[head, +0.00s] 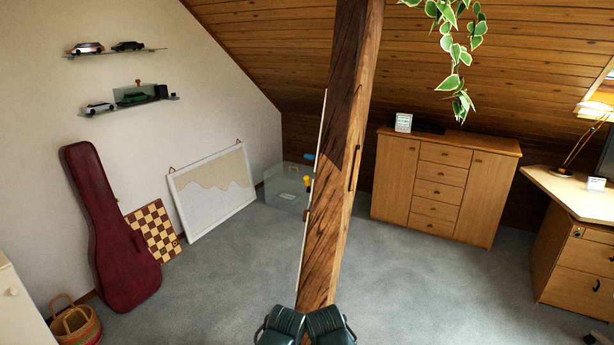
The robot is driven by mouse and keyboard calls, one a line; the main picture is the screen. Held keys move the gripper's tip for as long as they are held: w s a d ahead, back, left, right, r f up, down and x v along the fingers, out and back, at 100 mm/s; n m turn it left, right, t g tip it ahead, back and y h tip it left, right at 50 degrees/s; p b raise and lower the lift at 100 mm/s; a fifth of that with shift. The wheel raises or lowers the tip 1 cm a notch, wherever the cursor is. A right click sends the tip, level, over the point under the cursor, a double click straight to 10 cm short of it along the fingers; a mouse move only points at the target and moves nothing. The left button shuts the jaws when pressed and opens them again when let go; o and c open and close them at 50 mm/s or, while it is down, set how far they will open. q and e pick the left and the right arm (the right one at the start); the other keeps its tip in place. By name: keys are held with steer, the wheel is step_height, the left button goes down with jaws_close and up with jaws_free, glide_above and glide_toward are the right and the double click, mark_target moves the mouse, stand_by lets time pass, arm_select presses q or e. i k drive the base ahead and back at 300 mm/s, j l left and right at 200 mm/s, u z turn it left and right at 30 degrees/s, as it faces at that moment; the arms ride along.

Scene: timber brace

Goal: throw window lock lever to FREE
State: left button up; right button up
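No lever marked FREE can be made out. At the right edge, a sliver of a window (609,76) shows in the sloped ceiling; its lock is not visible. A timber post (340,130) stands in the middle, leaning slightly. Small blue (309,157) and yellow (307,182) parts show at its left edge; I cannot tell what they are. My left gripper (281,325) and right gripper (331,325) appear as dark shapes at the bottom centre, in front of the post's lower end. Their fingers cannot be made out, and I see nothing held.
A wooden cabinet (440,185) stands behind the post to the right. A desk (575,195) with a lamp (590,125) is at the far right. A guitar case (110,225), chessboard (153,232) and basket (76,325) are at the left. Grey carpet (430,290) is free right of the post.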

mark_target(306, 179)
steer(key=i+j, duration=0.35)
steer(key=i+j+z, duration=0.15)
steer(key=i+j, duration=0.5)
steer(key=i+j+z, duration=0.1)
steer(key=i+j, duration=0.2)
steer(key=i+j+z, duration=0.1)
steer(key=i+j, duration=0.2)
steer(key=j, duration=0.2)
steer(key=i+j, duration=0.3)
steer(key=i+j+z, duration=0.15)
steer(key=j, duration=0.4)
steer(key=i+j, duration=0.35)
steer(key=i+j+z, duration=0.05)
steer(key=j, duration=0.05)
